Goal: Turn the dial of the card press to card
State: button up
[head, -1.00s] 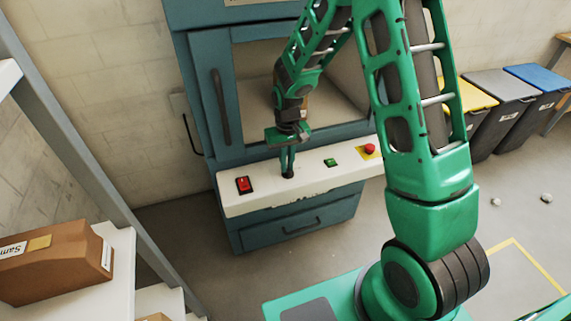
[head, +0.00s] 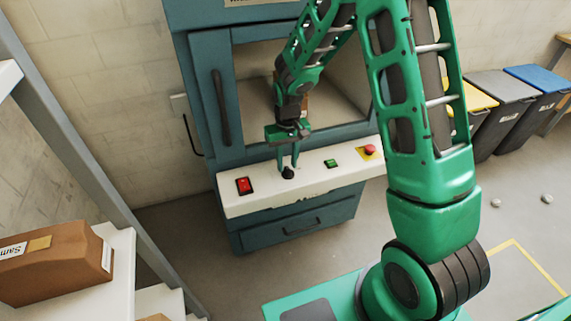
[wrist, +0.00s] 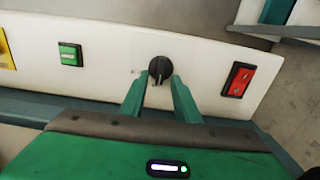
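The card press (head: 293,225) is a teal cabinet with a white sloping control panel (head: 240,204). Its dial (head: 288,172) is a small black knob between the red rocker switch and the green button. In the wrist view the dial (wrist: 160,70) sits just beyond the fingertips, its grip ridge roughly upright in the picture. Faint marks beside it are too small to read. My gripper (head: 287,160) is above the dial. In the wrist view my gripper (wrist: 160,84) is open, with one finger either side of the dial's near edge and nothing held.
On the panel are a red rocker switch (head: 244,186), a green button (head: 331,163) and a red emergency button (head: 370,150) on yellow. A shelf with a brown box (head: 55,262) stands at left. Several bins (head: 500,95) stand at right.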

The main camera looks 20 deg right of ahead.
aim_at(287, 167)
notch_tip(287, 167, up, 10)
jog(key=shift+f, duration=0.2)
jog(key=shift+d, duration=0.1)
dwell(0.4)
jog(key=s+d+r+m, duration=0.4)
jog(key=s+d+r, duration=0.6)
jog(key=s+d, duration=0.5)
jog(key=s+d+r+m, duration=0.2)
jog(key=s, duration=1.6)
jog(key=shift+s+m, duration=0.15)
jog(key=shift+m, duration=0.15)
